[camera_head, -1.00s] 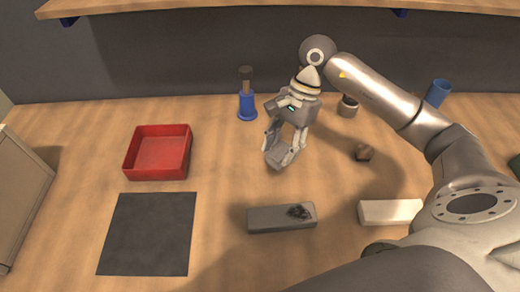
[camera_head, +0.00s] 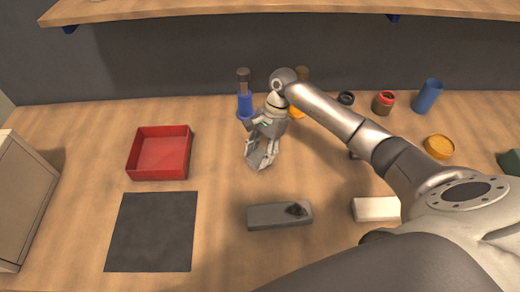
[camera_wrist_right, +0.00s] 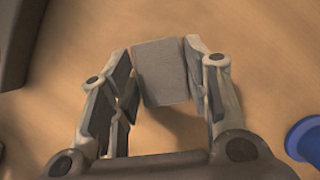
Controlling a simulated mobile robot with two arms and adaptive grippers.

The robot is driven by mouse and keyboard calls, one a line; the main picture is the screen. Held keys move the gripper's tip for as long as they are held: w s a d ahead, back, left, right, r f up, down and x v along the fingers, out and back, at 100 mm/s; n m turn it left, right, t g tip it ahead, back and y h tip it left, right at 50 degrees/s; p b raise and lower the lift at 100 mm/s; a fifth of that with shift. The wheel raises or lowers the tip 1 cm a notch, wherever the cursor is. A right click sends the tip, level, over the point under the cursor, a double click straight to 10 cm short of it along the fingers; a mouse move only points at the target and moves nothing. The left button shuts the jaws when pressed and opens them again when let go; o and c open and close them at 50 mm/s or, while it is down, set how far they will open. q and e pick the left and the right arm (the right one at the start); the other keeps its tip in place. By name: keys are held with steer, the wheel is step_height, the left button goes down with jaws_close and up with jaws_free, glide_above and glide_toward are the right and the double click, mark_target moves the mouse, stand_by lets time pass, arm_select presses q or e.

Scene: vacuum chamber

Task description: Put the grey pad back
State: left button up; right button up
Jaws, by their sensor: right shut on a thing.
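My right gripper (camera_head: 262,150) is shut on the grey pad (camera_head: 260,159) and holds it over the table, in front of a blue-based object. In the right wrist view the grey pad (camera_wrist_right: 162,72) is a flat-faced grey block between the two fingers (camera_wrist_right: 160,85). The fingers hide part of it in the head view. Its exact height above the table is hard to tell. My left gripper is not in view.
A red tray (camera_head: 131,166) and a dark mat (camera_head: 152,232) lie at left. A grey block (camera_head: 265,217) with a dark lump on it lies in front, beside a white block (camera_head: 376,209). A blue-based object (camera_head: 245,104) stands behind. Jars and a blue cup (camera_head: 428,96) stand back right.

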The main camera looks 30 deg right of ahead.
steer(key=shift+f+b, duration=0.2)
steer(key=shift+b, duration=0.1)
steer(key=o, duration=1)
steer(key=shift+c, duration=0.2)
steer(key=shift+r, duration=0.1)
steer(key=shift+r+p, duration=0.15)
steer(key=shift+p, duration=0.15)
steer(key=shift+w+d+r, duration=0.1)
steer(key=shift+d+r, duration=0.05)
steer(key=shift+r, duration=0.1)
steer(key=b+v, duration=0.3)
steer(key=v, duration=0.8)
steer(key=shift+r, duration=0.2)
